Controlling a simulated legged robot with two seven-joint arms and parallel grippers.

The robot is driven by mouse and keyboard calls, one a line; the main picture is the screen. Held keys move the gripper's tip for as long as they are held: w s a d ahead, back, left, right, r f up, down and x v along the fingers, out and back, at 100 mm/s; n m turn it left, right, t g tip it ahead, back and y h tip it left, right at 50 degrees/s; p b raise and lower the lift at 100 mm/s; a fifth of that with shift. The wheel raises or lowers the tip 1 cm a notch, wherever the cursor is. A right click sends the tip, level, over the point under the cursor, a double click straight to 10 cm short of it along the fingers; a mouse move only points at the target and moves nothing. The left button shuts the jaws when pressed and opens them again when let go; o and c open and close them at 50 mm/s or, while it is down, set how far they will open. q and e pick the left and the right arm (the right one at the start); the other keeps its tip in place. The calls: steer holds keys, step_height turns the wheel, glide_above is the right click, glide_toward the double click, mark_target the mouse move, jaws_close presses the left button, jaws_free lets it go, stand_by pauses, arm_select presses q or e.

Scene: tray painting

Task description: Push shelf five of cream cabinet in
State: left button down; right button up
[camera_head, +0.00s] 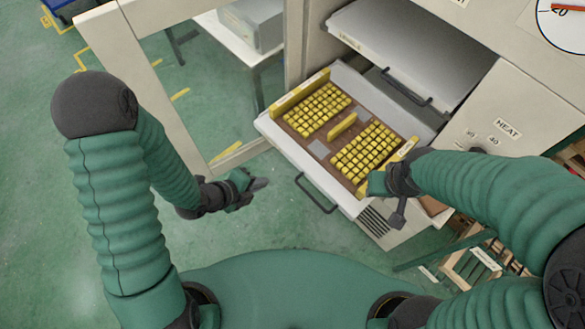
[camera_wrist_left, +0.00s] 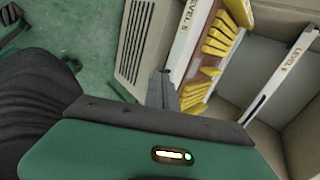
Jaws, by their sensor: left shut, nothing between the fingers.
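The cream cabinet (camera_head: 480,110) stands at the upper right of the head view. A white shelf (camera_head: 270,130) is pulled out of it, bearing a brown tray with several yellow blocks and a dark front handle (camera_head: 317,200). The left wrist view shows a rail labelled LEVEL 5 (camera_wrist_left: 187,40) beside yellow pieces. My left gripper (camera_head: 262,184) is shut and empty, left of the shelf's front and apart from it in the head view; its fingertips (camera_wrist_left: 162,78) show near that rail. My right gripper (camera_head: 388,205) is at the shelf's right front corner; its fingers are partly hidden.
Another grey shelf (camera_head: 400,45) with a dark handle sits above the pulled-out one. The cabinet's open framed door (camera_head: 140,85) stands at the left. Wooden crates (camera_head: 480,268) are at the lower right. Green floor (camera_head: 270,225) is clear in front of the shelf.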

arm_select(q)
steer(key=d, duration=0.1)
steer(key=p, duration=0.2)
glide_toward(300, 168)
steer(key=shift+m, duration=0.4)
steer(key=x, duration=0.5)
steer(key=shift+a+f, duration=0.15)
steer(key=shift+f, duration=0.35)
steer(key=shift+w+d, duration=0.15)
steer(key=shift+d, duration=0.2)
steer(key=shift+f, duration=0.1)
steer(key=shift+w, duration=0.1)
